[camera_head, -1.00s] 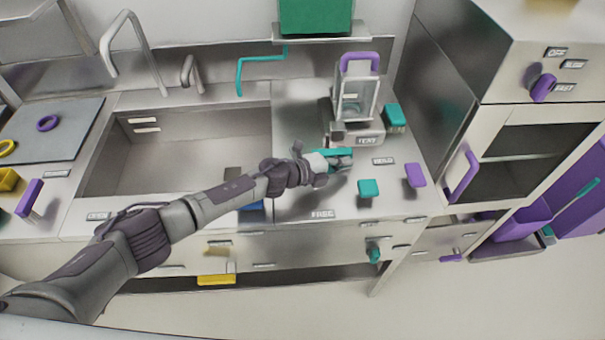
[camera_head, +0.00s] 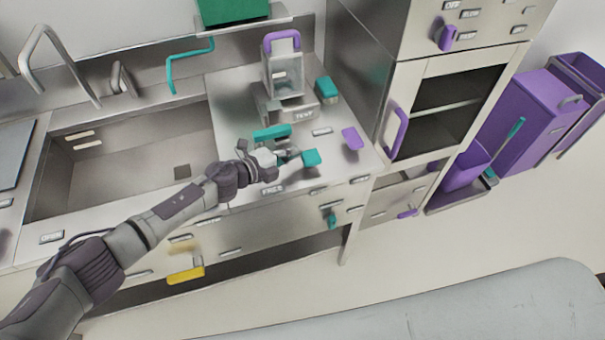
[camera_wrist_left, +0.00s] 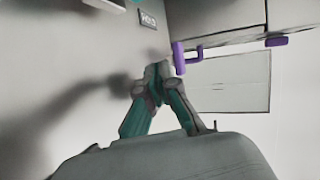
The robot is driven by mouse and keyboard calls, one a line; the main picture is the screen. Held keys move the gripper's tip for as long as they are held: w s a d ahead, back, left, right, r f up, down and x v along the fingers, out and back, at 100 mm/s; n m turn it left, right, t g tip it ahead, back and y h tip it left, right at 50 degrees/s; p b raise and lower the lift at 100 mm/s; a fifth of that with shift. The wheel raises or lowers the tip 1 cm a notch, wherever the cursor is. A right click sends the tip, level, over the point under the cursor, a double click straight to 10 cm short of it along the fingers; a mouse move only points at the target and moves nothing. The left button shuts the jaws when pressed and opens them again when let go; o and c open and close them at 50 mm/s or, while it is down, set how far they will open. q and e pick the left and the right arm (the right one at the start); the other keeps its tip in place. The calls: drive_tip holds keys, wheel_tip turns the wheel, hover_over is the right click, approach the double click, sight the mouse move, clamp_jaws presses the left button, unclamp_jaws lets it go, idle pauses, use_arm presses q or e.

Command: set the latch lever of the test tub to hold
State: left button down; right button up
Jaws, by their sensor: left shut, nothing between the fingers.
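The test tub (camera_head: 283,78), clear with a purple handle, stands on a base labelled TEST at the back of the counter. In front of it lies a teal bar (camera_head: 271,133). A teal paddle (camera_head: 312,157) sits between the FREE label (camera_head: 272,190) and another label (camera_head: 322,131); I cannot tell surely which teal piece is the latch lever. My left gripper (camera_head: 287,156) is shut and empty, just left of the paddle; contact is unclear. In the wrist view its fingers (camera_wrist_left: 158,80) meet, below a HOLD label (camera_wrist_left: 147,19). My right gripper is not in view.
A purple paddle (camera_head: 352,138) stands right of the teal one. A teal block (camera_head: 327,89) is beside the tub. The sink (camera_head: 130,160) lies left. A tall cabinet with a purple handle (camera_head: 397,130) bounds the right.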

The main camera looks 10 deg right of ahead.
use_arm(q)
drive_tip(key=shift+s+r, duration=0.2)
drive_tip(key=shift+s, duration=0.55)
drive_tip(key=s, duration=0.1)
drive_tip(key=s+r+p, duration=0.1)
drive_tip(key=s, duration=0.1)
drive_tip(key=shift+s, duration=0.25)
drive_tip(key=shift+s+d+r, duration=0.15)
drive_tip(key=shift+s+r, duration=0.05)
drive_tip(key=shift+s, duration=0.35)
drive_tip(key=shift+s+d+r, duration=0.15)
drive_tip(key=shift+s, duration=0.55)
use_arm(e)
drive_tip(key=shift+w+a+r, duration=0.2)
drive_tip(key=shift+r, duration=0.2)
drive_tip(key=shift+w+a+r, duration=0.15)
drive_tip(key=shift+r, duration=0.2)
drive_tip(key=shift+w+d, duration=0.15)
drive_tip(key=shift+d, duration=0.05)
